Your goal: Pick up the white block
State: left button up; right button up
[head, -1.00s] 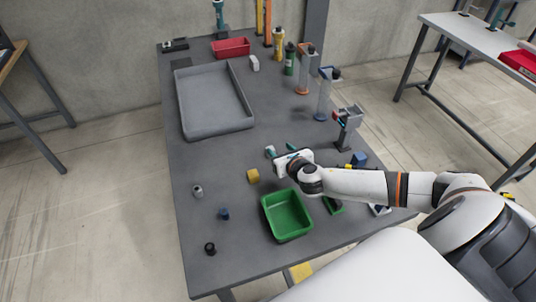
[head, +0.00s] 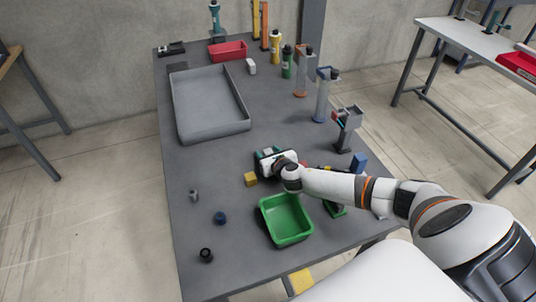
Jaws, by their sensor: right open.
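A small white block (head: 251,67) stands on the dark table, just right of the grey tray's far right corner and apart from it. My right gripper (head: 266,153) is open over the middle of the table, well nearer to me than the white block. Its teal fingertips show, and no object can be made out between them. My left gripper is not in view.
A yellow block (head: 251,180) lies beside my right gripper, with a green bin (head: 286,241) nearer me. A grey tray (head: 246,114), a red bin (head: 229,56) and several upright dispensers, including a blue-topped one (head: 322,95), surround the far half. Table between tray and gripper is clear.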

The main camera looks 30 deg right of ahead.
jog(key=shift+w, duration=0.2)
jog(key=c, duration=1.1)
